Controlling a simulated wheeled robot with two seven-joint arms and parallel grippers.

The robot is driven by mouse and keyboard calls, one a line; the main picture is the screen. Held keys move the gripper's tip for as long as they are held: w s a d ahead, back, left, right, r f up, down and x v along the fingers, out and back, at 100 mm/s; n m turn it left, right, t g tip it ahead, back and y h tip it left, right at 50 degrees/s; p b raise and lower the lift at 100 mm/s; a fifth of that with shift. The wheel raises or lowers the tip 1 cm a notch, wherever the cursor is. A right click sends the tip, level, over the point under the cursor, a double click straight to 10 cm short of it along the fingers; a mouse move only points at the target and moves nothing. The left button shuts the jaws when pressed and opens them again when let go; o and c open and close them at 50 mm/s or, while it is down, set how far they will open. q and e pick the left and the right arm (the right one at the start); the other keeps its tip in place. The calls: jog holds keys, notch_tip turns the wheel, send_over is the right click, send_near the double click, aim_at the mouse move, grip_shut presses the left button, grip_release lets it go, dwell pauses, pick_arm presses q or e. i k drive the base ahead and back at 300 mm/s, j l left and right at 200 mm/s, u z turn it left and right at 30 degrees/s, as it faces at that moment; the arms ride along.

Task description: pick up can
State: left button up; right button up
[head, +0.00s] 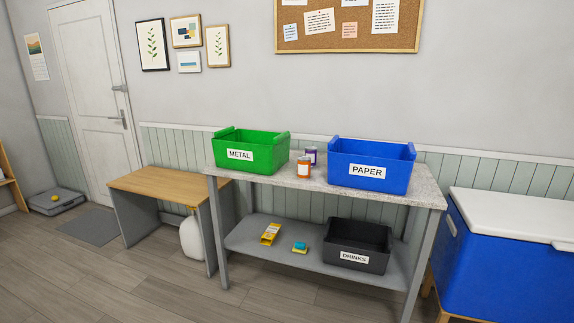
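No object is plainly a can at this size. Two small cylindrical containers stand on the grey table (260,178) between the bins: an orange one (304,168) in front and a purple one (312,153) just behind it, partly hidden. The green bin labelled METAL (262,148) stands to their left, and the blue bin labelled PAPER (391,170) to their right. The inside bottoms of both bins are hidden. Neither of my grippers shows in the head view.
The lower shelf (270,249) holds a black DRINKS bin (350,258), a yellow box (270,234) and a small sponge-like item (300,247). A wooden bench (165,184) stands left, a blue cooler (505,256) right. The floor in front is clear.

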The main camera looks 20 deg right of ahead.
aim_at(304, 163)
jog(key=i+j+z, duration=0.1)
jog(key=i+z, duration=0.2)
jog(key=i, duration=0.2)
jog(key=i+j+z, duration=0.3)
jog(key=i, duration=0.2)
jog(key=i+j+z, duration=0.25)
jog(key=i, duration=0.25)
